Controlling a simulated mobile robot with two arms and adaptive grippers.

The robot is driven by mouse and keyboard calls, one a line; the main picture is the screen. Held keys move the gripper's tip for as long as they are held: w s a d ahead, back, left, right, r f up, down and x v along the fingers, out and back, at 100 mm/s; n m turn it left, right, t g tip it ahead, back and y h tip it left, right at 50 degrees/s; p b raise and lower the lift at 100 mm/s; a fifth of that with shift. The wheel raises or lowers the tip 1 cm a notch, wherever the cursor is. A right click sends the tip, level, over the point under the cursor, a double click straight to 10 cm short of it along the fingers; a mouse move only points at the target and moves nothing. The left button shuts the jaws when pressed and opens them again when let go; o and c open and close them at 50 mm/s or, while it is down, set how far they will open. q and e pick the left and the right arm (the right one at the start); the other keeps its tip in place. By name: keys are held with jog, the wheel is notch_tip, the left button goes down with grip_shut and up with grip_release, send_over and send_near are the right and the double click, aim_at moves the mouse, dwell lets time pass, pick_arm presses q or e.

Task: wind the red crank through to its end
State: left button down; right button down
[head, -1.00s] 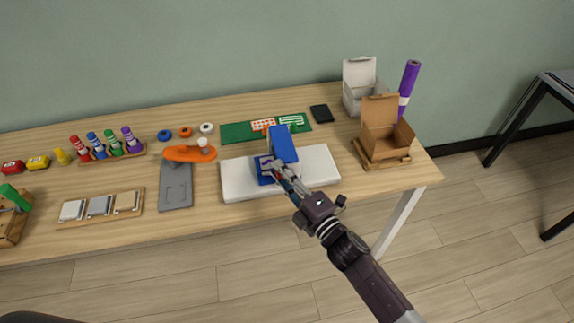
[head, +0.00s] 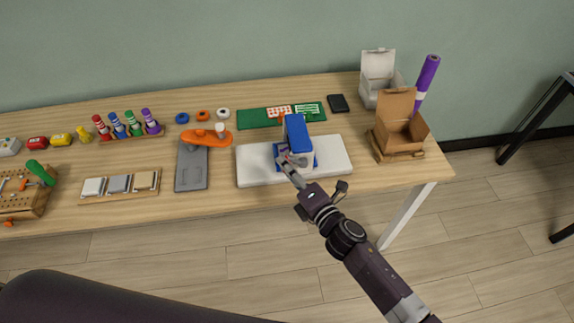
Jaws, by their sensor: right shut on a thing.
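A blue device (head: 298,135) stands upright on a white base board (head: 335,153) near the front of the table. The red crank is on the device's near side, and only a little reddish colour shows there between my fingers, so its angle cannot be read. My right gripper (head: 291,164) reaches in from the lower right and is shut on the crank at the device's front face. The fingers hide most of the crank. My left gripper is out of view.
Left of the board are a grey plate (head: 191,172) and an orange piece (head: 205,138) with a white knob. A green mat (head: 255,118) lies behind. An open cardboard box (head: 402,136) stands at right. The table's front edge is close below the board.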

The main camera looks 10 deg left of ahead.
jog(key=shift+f, duration=0.15)
jog(key=c, duration=1.8)
grip_release()
jog(key=shift+o, duration=0.2)
jog(key=v, duration=1.2)
jog(key=shift+d, duration=0.1)
